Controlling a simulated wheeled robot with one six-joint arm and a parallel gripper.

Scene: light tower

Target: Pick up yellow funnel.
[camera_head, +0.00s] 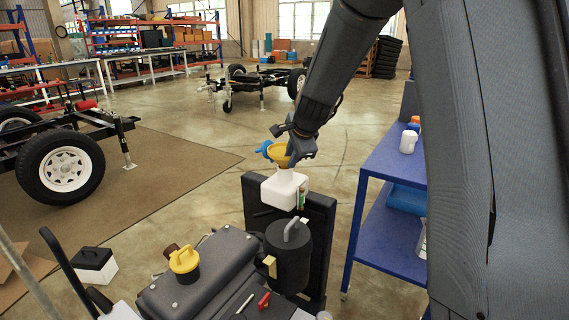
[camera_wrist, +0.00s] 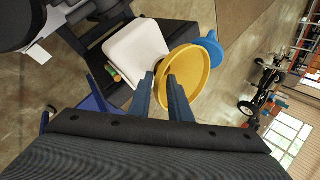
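The yellow funnel (camera_head: 278,154) sits upright at the mouth of a white jug (camera_head: 284,190) in the head view. Its round yellow rim also shows in the wrist view (camera_wrist: 198,72). My gripper (camera_head: 293,153) is at the right side of the funnel in the head view. In the wrist view its two dark fingers (camera_wrist: 160,76) are a short gap apart, with the near edge of the funnel rim at their tips. I cannot tell whether they touch it. The funnel's spout is hidden.
A blue object (camera_head: 264,149) lies just left of the funnel. A dark canister (camera_head: 289,255) and a grey case with a yellow-handled item (camera_head: 184,262) stand in front. A blue shelf (camera_head: 391,205) with bottles is at the right.

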